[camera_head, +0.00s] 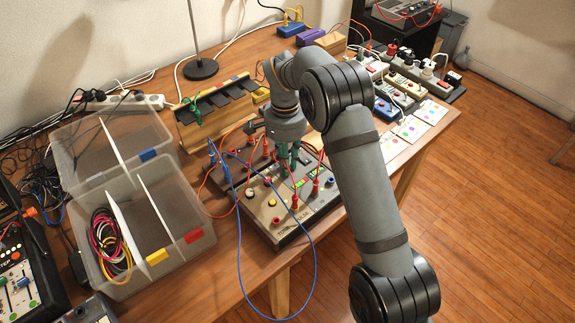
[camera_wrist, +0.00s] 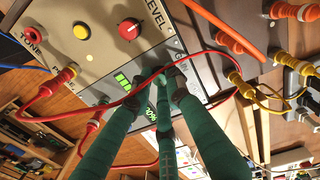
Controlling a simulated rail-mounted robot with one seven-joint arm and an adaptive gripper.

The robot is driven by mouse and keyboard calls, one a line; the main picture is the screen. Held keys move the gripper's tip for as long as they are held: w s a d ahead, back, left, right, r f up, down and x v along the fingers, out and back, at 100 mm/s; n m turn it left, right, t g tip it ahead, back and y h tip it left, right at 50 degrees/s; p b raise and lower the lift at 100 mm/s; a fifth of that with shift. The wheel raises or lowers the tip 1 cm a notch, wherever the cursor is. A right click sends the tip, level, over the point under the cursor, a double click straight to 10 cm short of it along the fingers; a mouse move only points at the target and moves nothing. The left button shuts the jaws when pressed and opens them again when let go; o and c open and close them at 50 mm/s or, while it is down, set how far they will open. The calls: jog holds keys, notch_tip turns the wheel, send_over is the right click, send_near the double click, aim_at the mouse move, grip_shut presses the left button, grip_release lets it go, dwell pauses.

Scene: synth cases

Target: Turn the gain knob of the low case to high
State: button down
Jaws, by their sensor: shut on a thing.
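The low case (camera_head: 272,232) lies flat on the wooden table, with plugs, buttons and a display on its grey and beige face. My gripper (camera_head: 289,160) points down at the far part of this case. In the wrist view its green fingers (camera_wrist: 166,82) come together on the panel beside a partly covered label. They are shut on what appears to be the gain knob, which they hide, so its pointer cannot be read. A red level knob (camera_wrist: 130,27), a yellow button (camera_wrist: 80,31) and a lit green display (camera_wrist: 122,80) sit nearby.
A red cable (camera_wrist: 110,103) crosses close to the fingers. A blue cable (camera_head: 239,250) loops over the table's front edge. A clear divided box (camera_head: 125,285) stands left, a wooden rack (camera_head: 190,133) behind, and power strips (camera_head: 405,85) at the right.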

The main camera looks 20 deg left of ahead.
jog(key=m+b, duration=0.1)
jog(key=m, duration=0.1)
jog(key=m+b, duration=0.1)
jog(key=m, duration=0.2)
jog(key=shift+s+f, duration=0.15)
jog(key=shift+f, duration=0.05)
jog(key=shift+r+m+b, duration=0.15)
jog(key=shift+m+b, duration=0.6)
jog(key=shift+m, duration=1.15)
jog(key=shift+a, duration=0.1)
jog(key=c, duration=1.8)
grip_release()
jog(key=shift+o, duration=0.7)
jog(key=shift+r, duration=0.15)
notch_tip(320, 180, up, 12)
jog(key=shift+w, duration=0.3)
